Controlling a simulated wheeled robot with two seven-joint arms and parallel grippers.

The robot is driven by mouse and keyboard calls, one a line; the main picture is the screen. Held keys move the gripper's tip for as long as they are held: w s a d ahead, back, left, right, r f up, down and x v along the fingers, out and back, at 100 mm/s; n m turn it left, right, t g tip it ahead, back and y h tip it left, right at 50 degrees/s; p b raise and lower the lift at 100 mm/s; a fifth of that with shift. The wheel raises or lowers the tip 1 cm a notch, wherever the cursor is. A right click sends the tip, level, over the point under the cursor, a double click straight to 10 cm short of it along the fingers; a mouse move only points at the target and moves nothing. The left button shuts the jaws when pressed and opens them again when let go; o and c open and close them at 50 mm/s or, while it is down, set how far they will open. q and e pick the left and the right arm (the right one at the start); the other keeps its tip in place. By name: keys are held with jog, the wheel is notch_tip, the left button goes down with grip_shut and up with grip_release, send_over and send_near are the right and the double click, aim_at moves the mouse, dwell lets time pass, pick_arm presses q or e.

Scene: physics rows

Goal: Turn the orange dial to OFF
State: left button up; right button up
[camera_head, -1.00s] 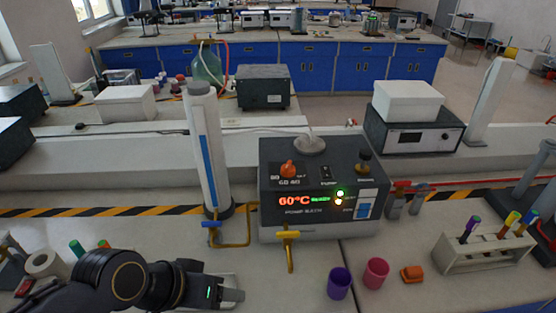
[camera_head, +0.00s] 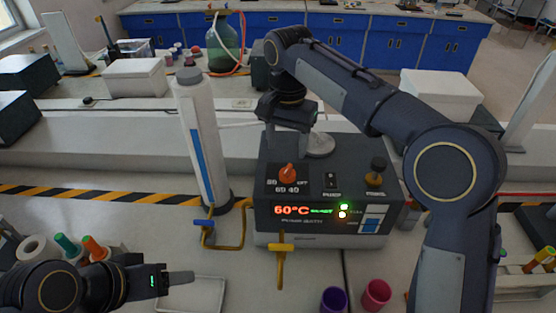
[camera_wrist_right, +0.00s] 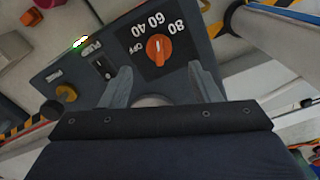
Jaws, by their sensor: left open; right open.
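The orange dial (camera_head: 288,174) sits on the sloped top panel of a dark grey bath unit (camera_head: 330,215), whose red display reads 60°C. In the right wrist view the dial (camera_wrist_right: 158,48) lies among the labels 80, 60, 40 and OFF, its pale mark roughly in line with 60. My right gripper (camera_wrist_right: 163,75) is open and empty; its two fingers straddle the space just short of the dial, apart from it. In the head view its arm reaches over the back of the unit, with the fingertips unclear. My left gripper (camera_head: 180,277) is open and empty at the lower left.
A black switch (camera_head: 331,180) and a yellowish knob (camera_head: 376,172) share the panel. A white cylinder (camera_head: 202,140) stands left of the unit. Purple (camera_head: 334,299) and pink cups (camera_head: 376,295) stand on the bench in front.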

aim_at(287, 169)
notch_tip(287, 169, down, 7)
jog(key=shift+d+f, duration=0.1)
jog(key=shift+f, duration=0.05)
jog(key=shift+c, duration=0.2)
jog(key=c, duration=0.9)
